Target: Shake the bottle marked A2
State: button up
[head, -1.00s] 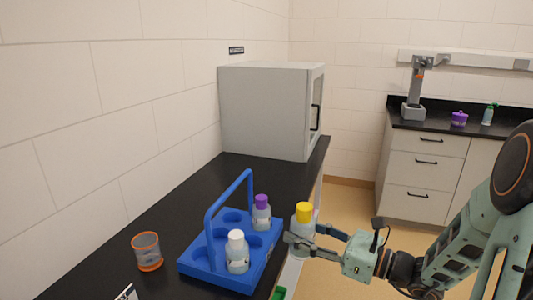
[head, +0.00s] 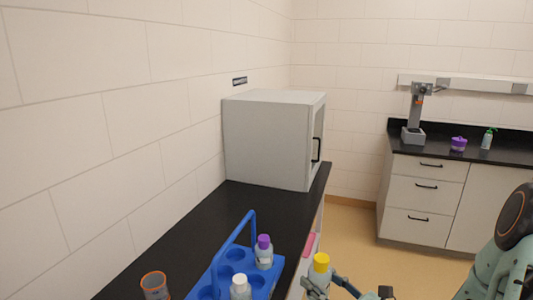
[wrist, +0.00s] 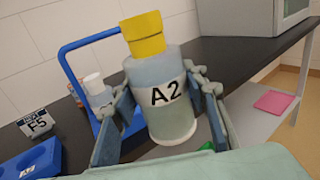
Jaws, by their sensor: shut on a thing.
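The bottle marked A2 (wrist: 167,120) has a yellow cap, a white label and clear grey-blue contents. My gripper (wrist: 168,98) is shut on it, with a finger on each side of its body. The bottle is a little tilted in the wrist view. In the head view the A2 bottle (head: 320,264) is in the air to the right of the blue rack (head: 268,281), apart from it. My gripper (head: 327,288) there is partly cut off by the lower edge.
A purple-capped bottle (head: 264,256) and a white-capped bottle (head: 240,289) stand in the rack. An orange-rimmed cup (head: 154,287) is to its left. A grey cabinet (head: 267,140) stands farther along the black counter (head: 190,222). A pink item (wrist: 273,102) lies on a lower shelf.

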aim_at(327, 278)
jog(key=shift+s+d+r+m+t+h+p, duration=0.1)
jog(key=shift+r+m+t+h+p, duration=0.2)
jog(key=shift+r+p, duration=0.45)
jog(key=shift+s+a+r+m+t+h+p, duration=0.1)
jog(key=shift+r+m+t+h+p, duration=0.3)
jog(key=shift+p, duration=0.5)
jog(key=shift+s+d+r+m+t+h+p, duration=0.1)
jog(key=shift+r+m+h+p, duration=0.1)
jog(key=shift+r+h+p, duration=0.4)
jog(key=shift+r, duration=3.4)
jog(key=shift+f, duration=3.65)
jog(key=shift+r, duration=0.1)
